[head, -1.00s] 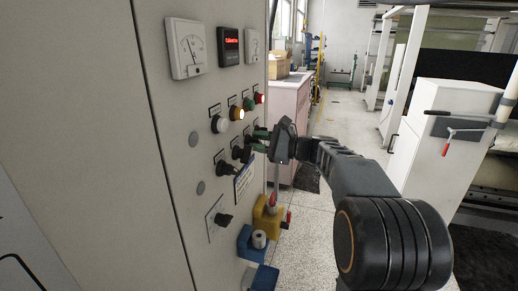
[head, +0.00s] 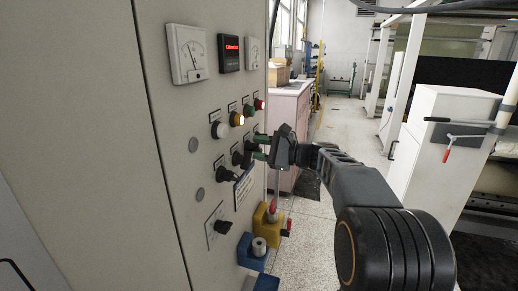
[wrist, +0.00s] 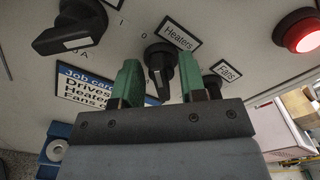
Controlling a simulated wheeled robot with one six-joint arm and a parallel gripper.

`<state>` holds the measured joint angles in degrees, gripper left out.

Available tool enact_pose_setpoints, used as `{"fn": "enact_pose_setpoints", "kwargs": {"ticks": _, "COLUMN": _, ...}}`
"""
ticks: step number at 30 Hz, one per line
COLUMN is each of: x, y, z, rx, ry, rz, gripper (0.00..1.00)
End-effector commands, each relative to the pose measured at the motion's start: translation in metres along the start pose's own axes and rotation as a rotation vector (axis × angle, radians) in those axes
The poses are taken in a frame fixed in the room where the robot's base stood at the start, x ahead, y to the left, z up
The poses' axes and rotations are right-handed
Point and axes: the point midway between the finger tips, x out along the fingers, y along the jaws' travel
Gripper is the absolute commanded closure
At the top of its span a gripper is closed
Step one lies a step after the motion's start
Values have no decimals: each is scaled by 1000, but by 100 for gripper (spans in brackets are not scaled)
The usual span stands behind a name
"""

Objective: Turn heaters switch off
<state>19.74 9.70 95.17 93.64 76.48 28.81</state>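The heaters switch (wrist: 160,65) is a black rotary knob under a "Heaters" label in the wrist view. Its grip bar points roughly toward my gripper. My gripper (wrist: 158,84) is open, with one green finger on each side of the knob. Small gaps show between fingers and knob, so I see no clear contact. In the head view my gripper (head: 262,148) is close to the panel's lower row of black knobs, and its body and fingers hide part of that row.
The grey cabinet panel (head: 205,120) carries gauges and lamps above the knobs. A larger black knob (wrist: 72,28) is left of the heaters switch, and the fans knob (wrist: 212,84) is right, partly hidden. Yellow and blue blocks (head: 266,218) stand below. Open floor lies right.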

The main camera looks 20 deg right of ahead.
Motion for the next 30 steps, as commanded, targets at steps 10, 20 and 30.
{"fn": "enact_pose_setpoints", "kwargs": {"ticks": 10, "x": -42, "y": 0, "z": -1, "rx": 0, "ry": 4, "rz": -4, "gripper": 62}}
{"fn": "enact_pose_setpoints", "kwargs": {"ticks": 20, "x": -106, "y": 0, "z": -1, "rx": 0, "ry": 3, "rz": -2, "gripper": 62}}
{"fn": "enact_pose_setpoints", "kwargs": {"ticks": 30, "x": -136, "y": 0, "z": 0, "rx": 0, "ry": 0, "rz": 0, "gripper": 62}}
